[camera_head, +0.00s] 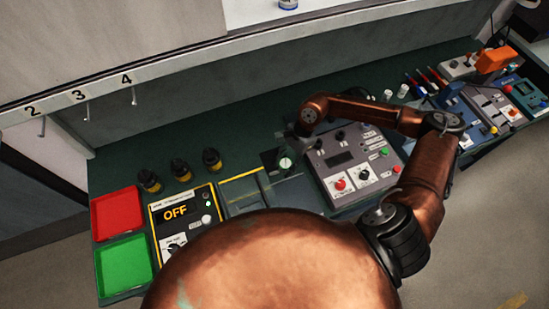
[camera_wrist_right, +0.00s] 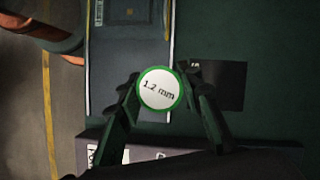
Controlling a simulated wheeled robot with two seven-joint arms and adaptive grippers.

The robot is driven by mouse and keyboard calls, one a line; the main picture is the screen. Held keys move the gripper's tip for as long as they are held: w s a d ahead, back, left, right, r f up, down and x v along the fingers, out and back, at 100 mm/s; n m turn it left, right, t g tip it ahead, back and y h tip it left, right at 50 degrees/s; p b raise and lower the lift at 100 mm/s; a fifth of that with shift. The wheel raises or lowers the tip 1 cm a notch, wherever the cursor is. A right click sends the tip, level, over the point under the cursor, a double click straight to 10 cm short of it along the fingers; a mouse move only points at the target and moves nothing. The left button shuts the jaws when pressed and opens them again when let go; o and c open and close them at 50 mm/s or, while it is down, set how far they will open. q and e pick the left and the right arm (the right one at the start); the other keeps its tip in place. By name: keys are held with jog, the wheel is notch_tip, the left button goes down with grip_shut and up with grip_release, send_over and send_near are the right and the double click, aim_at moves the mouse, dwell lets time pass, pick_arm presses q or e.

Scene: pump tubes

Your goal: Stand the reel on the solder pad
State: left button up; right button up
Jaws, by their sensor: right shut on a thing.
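The reel (camera_wrist_right: 160,89) is a round piece with a white "1.2 mm" face and a green rim. It sits between the fingers of my right gripper (camera_wrist_right: 163,92), which is shut on it. In the head view the reel (camera_head: 286,163) shows as a small pale disc below my right gripper (camera_head: 288,150). A black square with a small white mark, apparently the solder pad (camera_wrist_right: 228,86), lies on the green bench just right of the reel in the wrist view. In the head view the pad (camera_head: 268,158) is a dark patch beside the reel. My left gripper is out of view.
A grey control box (camera_head: 340,157) stands right of the reel. A grey plate (camera_wrist_right: 130,35) lies beside the pad. A yellow-edged panel (camera_head: 243,190), an "OFF" unit (camera_head: 178,212) and dark bottles (camera_head: 181,169) are to the left. Red (camera_head: 117,213) and green (camera_head: 124,264) trays lie farther left.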

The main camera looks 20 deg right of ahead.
jog(key=m, duration=0.1)
jog(key=m+t, duration=0.1)
jog(key=d+m, duration=0.1)
jog(key=m, duration=0.1)
jog(key=shift+s+f+t+p, duration=0.25)
jog(key=shift+s+t+p, duration=0.05)
jog(key=shift+s, duration=0.05)
jog(key=m, duration=0.1)
jog(key=m+t, duration=0.1)
jog(key=m, duration=0.1)
jog(key=shift+s+d+p, duration=0.15)
jog(key=shift+d+p, duration=0.15)
jog(key=d+m+t+h+p, duration=0.1)
jog(key=m+t+h, duration=0.1)
jog(key=m, duration=0.4)
jog(key=p, duration=0.2)
send_near(271, 157)
jog(key=shift+w+a+f+m, duration=0.35)
jog(key=shift+a+f, duration=0.2)
jog(key=shift+f, duration=0.2)
jog(key=shift+w+a+f, duration=0.1)
jog(key=shift+w+f, duration=0.35)
jog(key=shift+f, duration=0.05)
notch_tip(271, 157, down, 2)
jog(key=shift+f+p, duration=0.15)
jog(key=shift+p, duration=0.5)
jog(key=shift+f, duration=0.35)
